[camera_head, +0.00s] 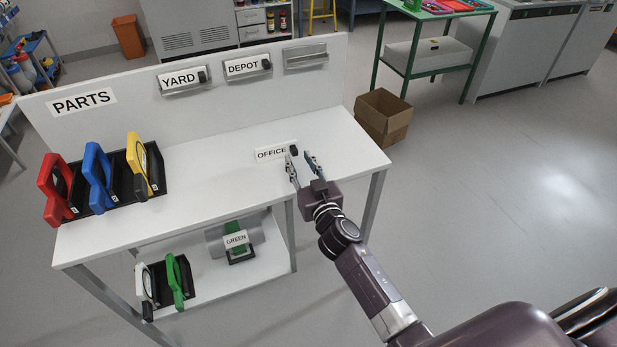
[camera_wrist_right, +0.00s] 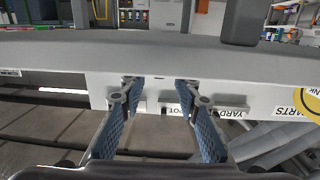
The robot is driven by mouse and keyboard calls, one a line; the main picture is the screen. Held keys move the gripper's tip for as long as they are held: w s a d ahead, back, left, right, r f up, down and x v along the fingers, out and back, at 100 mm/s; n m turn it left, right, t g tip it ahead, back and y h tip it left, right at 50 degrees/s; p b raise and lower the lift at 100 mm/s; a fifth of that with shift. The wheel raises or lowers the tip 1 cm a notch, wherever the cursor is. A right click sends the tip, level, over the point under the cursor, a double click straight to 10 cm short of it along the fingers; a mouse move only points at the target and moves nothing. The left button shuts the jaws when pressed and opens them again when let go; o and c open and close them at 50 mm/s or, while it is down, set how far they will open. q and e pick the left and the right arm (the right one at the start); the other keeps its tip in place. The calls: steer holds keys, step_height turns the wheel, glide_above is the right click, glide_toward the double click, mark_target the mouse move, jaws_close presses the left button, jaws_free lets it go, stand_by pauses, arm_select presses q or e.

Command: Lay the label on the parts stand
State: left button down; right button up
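The white parts stand (camera_head: 220,140) carries a PARTS sign (camera_head: 82,101) on its back panel. A white OFFICE label (camera_head: 271,153) with a black block at its right end is at the right part of the stand's top. My right gripper (camera_head: 301,155) is open at that block, its left fingertip overlapping it in the head view; I cannot tell whether they touch. In the right wrist view the open fingers (camera_wrist_right: 157,90) have nothing visible between them. The YARD label (camera_head: 181,80) and DEPOT label (camera_head: 246,67) sit in panel holders. My left gripper is out of view.
An empty holder (camera_head: 305,57) is right of DEPOT. Red (camera_head: 53,187), blue (camera_head: 97,178) and yellow (camera_head: 137,160) pieces stand in a black rack at left. A cardboard box (camera_head: 384,116) stands beyond the right end.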

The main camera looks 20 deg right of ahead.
steer(key=s, duration=0.9)
steer(key=shift+s+r+b, duration=0.25)
steer(key=shift+r+b, duration=0.05)
steer(key=s+f+n+g, duration=0.1)
steer(key=s+f+g, duration=0.35)
steer(key=f, duration=0.85)
steer(key=s+f+g, duration=0.1)
steer(key=s+f, duration=0.6)
steer(key=f, duration=0.5)
steer(key=s+f+n+g, duration=0.1)
steer(key=s+f+g, duration=0.3)
steer(key=f, duration=0.9)
steer(key=s+d+f+g, duration=0.1)
steer(key=s+f, duration=0.4)
steer(key=s, duration=0.6)
steer(key=s+f+g, duration=0.3)
steer(key=s+f, duration=0.3)
steer(key=s, duration=0.5)
steer(key=s+d+f+g, duration=0.1)
steer(key=s+f+g, duration=0.2)
steer(key=s, duration=0.8)
step_height(320, 180, down, 3)
steer(key=shift+s+d+r+n, duration=0.2)
steer(key=shift+s+d+n, duration=0.1)
steer(key=shift+d, duration=0.05)
